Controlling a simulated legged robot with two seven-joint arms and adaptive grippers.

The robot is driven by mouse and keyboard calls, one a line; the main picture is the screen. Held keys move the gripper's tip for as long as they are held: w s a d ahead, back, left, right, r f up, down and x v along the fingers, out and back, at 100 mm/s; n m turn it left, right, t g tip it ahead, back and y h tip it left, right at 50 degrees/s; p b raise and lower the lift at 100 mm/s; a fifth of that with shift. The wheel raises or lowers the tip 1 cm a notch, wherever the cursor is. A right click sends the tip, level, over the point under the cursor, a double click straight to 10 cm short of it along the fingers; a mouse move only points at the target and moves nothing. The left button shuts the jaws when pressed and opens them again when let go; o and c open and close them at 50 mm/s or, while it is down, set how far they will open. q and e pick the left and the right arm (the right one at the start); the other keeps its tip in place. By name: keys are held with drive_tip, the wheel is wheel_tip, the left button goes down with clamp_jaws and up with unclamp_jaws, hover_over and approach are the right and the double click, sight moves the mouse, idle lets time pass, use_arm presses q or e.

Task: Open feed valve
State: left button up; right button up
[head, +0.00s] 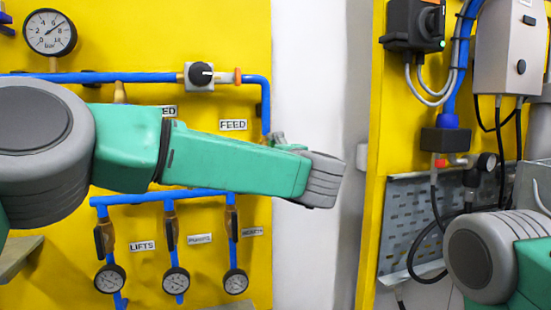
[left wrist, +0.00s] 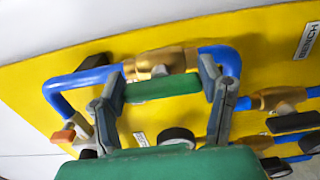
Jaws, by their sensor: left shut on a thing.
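In the left wrist view a brass valve body (left wrist: 172,60) sits in a blue pipe on the yellow panel. A green bar handle (left wrist: 165,88) lies in front of it. The fingers of my left gripper (left wrist: 162,78) stand at the two ends of this handle and are shut on it. In the head view my left arm reaches across the panel and hides this valve and most of the gripper. A FEED label (head: 233,125) shows just above the arm. My right gripper is not in view.
A black-knobbed valve (head: 201,75) and a pressure gauge (head: 50,32) are on the panel's upper part. Below my arm, several branch lines carry small gauges (head: 176,281). A second yellow panel (head: 370,210) with grey boxes and hanging cables stands to the right.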

use_arm(q)
drive_tip(key=shift+f, duration=0.3)
drive_tip(key=o, duration=1.1)
drive_tip(key=shift+o, duration=0.3)
drive_tip(key=shift+r, duration=0.1)
drive_tip(key=shift+s+d+r, duration=0.1)
drive_tip(key=shift+s+d, duration=0.1)
drive_tip(key=shift+s, duration=0.25)
drive_tip(key=v, duration=1.1)
